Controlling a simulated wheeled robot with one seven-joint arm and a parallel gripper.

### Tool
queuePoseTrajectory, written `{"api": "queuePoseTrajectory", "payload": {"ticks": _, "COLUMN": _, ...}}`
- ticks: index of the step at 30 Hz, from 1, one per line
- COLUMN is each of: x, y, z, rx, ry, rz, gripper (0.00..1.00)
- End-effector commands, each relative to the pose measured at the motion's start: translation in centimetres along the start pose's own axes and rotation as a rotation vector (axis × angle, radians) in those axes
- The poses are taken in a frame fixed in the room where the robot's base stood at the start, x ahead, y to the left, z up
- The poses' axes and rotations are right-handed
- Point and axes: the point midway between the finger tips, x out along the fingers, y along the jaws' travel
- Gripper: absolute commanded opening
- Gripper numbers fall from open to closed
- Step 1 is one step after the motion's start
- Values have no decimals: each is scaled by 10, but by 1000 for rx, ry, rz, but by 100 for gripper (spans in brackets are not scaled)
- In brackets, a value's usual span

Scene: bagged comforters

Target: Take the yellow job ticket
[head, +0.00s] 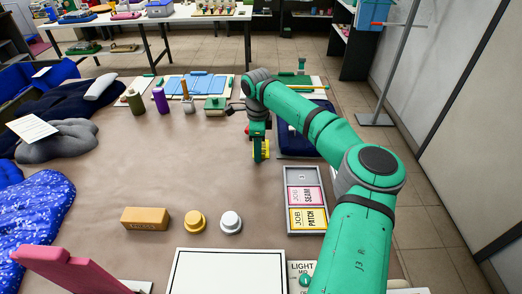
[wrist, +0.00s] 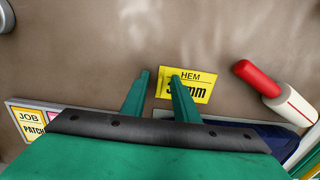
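The yellow job ticket reading "JOB PATCH" (head: 308,218) lies in the front compartment of a grey tray (head: 289,199), in front of a pink "JOB SEAM" ticket (head: 306,196). Part of the yellow ticket also shows at the left edge of the wrist view (wrist: 27,117). My gripper (head: 261,158) points down over the table, behind and left of the tray. In the wrist view its fingers (wrist: 159,77) are apart with nothing held between them. A yellow "HEM" card (wrist: 191,84) shows by the right fingertip, partly hidden by it.
A tan block (head: 145,219), a yellow knob (head: 195,222) and a white knob (head: 230,222) stand left of the tray. A red and white object (wrist: 275,93) lies right of the HEM card. Dark blue cloth (wrist: 262,130) lies nearby. The table's middle is clear.

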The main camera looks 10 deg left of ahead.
Motion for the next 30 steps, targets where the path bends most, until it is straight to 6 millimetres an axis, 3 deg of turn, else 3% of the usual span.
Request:
{"api": "queuePoseTrajectory", "payload": {"ticks": 5, "x": 0, "y": 0, "z": 0, "rx": 0, "ry": 0, "rz": 0, "gripper": 27}}
{"api": "queuePoseTrajectory", "payload": {"ticks": 8, "x": 0, "y": 0, "z": 0, "rx": 0, "ry": 0, "rz": 0, "gripper": 3}}
{"api": "queuePoseTrajectory", "payload": {"ticks": 9, "x": 0, "y": 0, "z": 0, "rx": 0, "ry": 0, "rz": 0, "gripper": 0}}
{"api": "queuePoseTrajectory", "payload": {"ticks": 23, "x": -2, "y": 0, "z": 0, "rx": 0, "ry": 0, "rz": 0, "gripper": 0}}
{"api": "queuePoseTrajectory", "payload": {"ticks": 30, "x": -16, "y": 0, "z": 1, "rx": 0, "ry": -1, "rz": 0, "gripper": 0}}
